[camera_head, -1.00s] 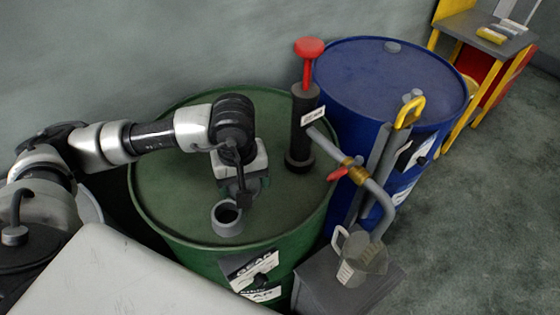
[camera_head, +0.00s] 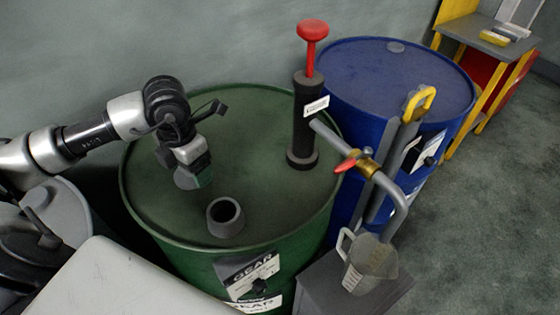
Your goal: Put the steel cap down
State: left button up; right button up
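My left gripper (camera_head: 192,172) hangs over the left half of the green drum's top (camera_head: 265,165), pointing down. Its fingers are hidden, so I cannot see whether it is open or shut. A rounded grey-green piece shows at its lower end; it may be the steel cap, but I cannot tell it from the gripper itself. No cap is clearly visible lying on the drum. A short grey neck (camera_head: 226,217) stands uncovered near the drum's front rim, with a dark opening, right of and in front of my gripper. My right gripper is not in view.
A black pump with a red knob (camera_head: 312,31) stands on the green drum's right side, its pipe running right past a red-handled valve (camera_head: 350,162). A clear jug (camera_head: 368,264) is below the pipe end. A blue drum (camera_head: 395,80) stands behind. The green top's middle is free.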

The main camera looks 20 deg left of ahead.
pick_arm(q)
jog(key=shift+w+a+n, duration=0.1)
jog(key=shift+n, duration=0.2)
jog(key=shift+w+r, duration=0.1)
jog(key=shift+w, duration=0.2)
jog(key=w+d+p, duration=0.1)
jog(key=w+d, duration=0.2)
jog(key=w, duration=0.1)
jog(key=w+d+p, duration=0.1)
jog(key=w+d, duration=0.2)
jog(key=w, duration=0.2)
jog(key=w+d+p, duration=0.2)
jog(key=w+d, duration=0.1)
jog(key=w, duration=0.2)
jog(key=shift+w, duration=0.4)
notch_tip(320, 180, down, 3)
jog(key=shift+s+r+p, duration=0.1)
jog(key=shift+p, duration=0.4)
jog(key=shift+f, duration=0.4)
jog(key=shift+f, duration=0.1)
